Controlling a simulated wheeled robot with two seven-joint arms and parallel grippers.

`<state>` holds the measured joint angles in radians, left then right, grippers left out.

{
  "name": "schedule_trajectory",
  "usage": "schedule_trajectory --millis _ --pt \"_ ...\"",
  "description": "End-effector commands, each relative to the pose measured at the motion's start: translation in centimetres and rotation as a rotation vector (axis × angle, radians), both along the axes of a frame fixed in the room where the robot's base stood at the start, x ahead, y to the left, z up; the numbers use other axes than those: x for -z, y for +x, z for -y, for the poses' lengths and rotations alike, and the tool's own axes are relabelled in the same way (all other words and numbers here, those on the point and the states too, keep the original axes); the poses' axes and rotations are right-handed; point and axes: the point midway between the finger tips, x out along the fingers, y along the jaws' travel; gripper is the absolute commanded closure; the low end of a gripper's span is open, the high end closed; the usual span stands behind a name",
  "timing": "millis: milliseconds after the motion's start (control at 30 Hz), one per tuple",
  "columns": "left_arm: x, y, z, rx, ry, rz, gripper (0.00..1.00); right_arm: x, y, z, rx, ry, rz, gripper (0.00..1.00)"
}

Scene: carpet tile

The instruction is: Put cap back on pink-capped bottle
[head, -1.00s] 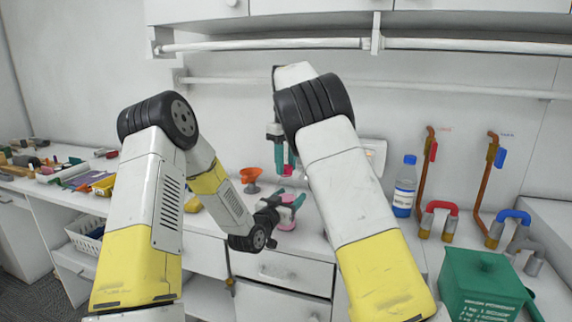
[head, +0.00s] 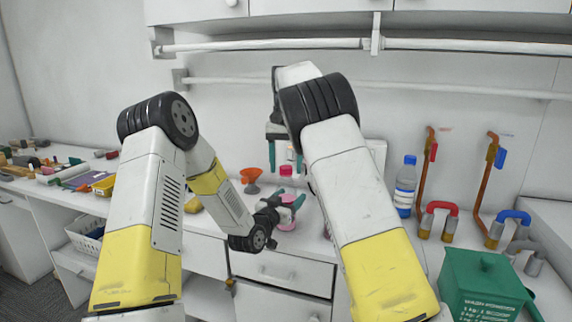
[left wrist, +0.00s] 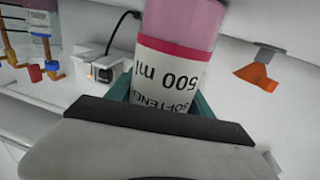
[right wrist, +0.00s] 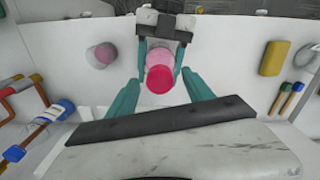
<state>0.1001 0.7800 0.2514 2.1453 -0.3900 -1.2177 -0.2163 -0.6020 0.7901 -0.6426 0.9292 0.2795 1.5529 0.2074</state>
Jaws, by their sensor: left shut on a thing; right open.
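The pink bottle (head: 288,224) stands upright on the counter in the head view. My left gripper (head: 287,205) is shut around it from the front. The left wrist view shows its pink body and white "500 ml" label (left wrist: 170,72); its top is hidden there. My right gripper (head: 286,163) is open above the bottle, pointing down. The crimson cap (right wrist: 160,80) lies between its spread fingers, not gripped, in line with the bottle's paler pink top (right wrist: 160,58). I cannot tell whether the cap is fully seated.
An orange funnel (head: 251,178) stands left of the bottle. A blue-capped bottle (head: 405,188), hooked pipes and a green box (head: 484,280) are to the right. A pinkish round thing (right wrist: 102,54) shows beside the bottle in the right wrist view. My right arm hides part of the counter.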

Motion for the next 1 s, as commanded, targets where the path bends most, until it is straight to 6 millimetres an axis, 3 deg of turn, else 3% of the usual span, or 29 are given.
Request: schedule_trajectory --millis 167,433,600,1000 --pt "0.0 0.0 0.0 0.001 -0.001 0.0 1.0 -1.0 0.1 0.0 -0.001 0.001 0.002 0.4" --pt "0.0 0.0 0.0 0.001 -0.001 0.0 1.0 -5.3 0.1 0.0 0.0 0.001 0.004 0.4" --pt "0.0 0.0 0.0 0.001 -0.001 0.0 1.0 -6.7 0.1 0.0 0.0 0.0 0.002 0.4" --pt "0.0 0.0 0.0 0.0 -0.001 0.0 1.0 -7.5 0.0 0.0 0.001 0.0 -0.001 0.4"
